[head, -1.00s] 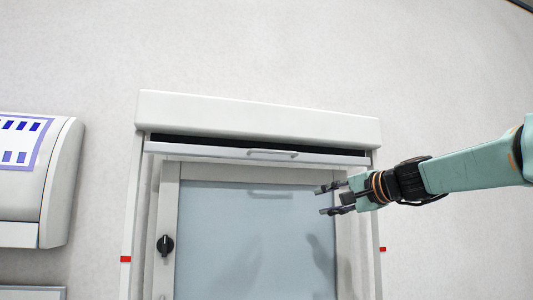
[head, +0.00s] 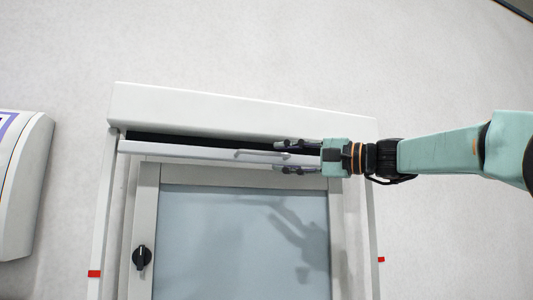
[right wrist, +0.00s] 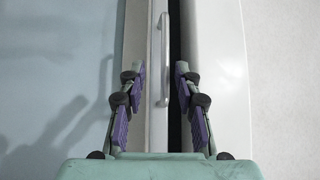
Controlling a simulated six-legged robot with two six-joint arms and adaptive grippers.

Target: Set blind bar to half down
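The white blind bar (head: 190,152) is near the top of the window frame, just under the blind's housing (head: 240,112). Its handle (head: 262,156) is at the bar's middle and also shows in the right wrist view (right wrist: 164,60). My right gripper (head: 280,157) is open at the right end of the handle, one finger above and one below the bar's level. My left gripper is not in view.
Red marks show on the left (head: 94,273) and right (head: 381,259) side rails, well below the bar. A window pane with a black knob (head: 142,257) is below the bar. A white wall unit (head: 25,185) stands at the far left.

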